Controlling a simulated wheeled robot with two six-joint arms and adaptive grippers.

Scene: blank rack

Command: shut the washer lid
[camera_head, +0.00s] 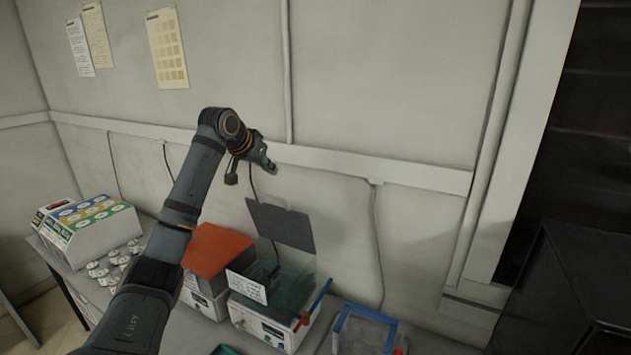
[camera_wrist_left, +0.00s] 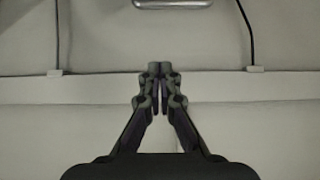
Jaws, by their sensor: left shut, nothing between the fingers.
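What appears to be the washer (camera_head: 264,328) is a white box with knobs on its front and a translucent teal upper part, at the lower middle of the head view. A dark grey flat lid (camera_head: 281,225) stands raised behind and above it, tilted up toward the wall, so it looks open. My left gripper (camera_head: 271,167) is up near the wall rail, above the lid and apart from it. The left wrist view shows its fingers (camera_wrist_left: 160,72) together with nothing between them, facing the wall. The right gripper is in neither view.
A white unit with an orange sloped top (camera_head: 216,249) stands left of the washer. A blue-framed clear bin (camera_head: 363,333) is at its right. A box with coloured circles (camera_head: 92,222) and several small white items (camera_head: 112,262) lie further left. A dark cabinet (camera_head: 570,290) stands at right.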

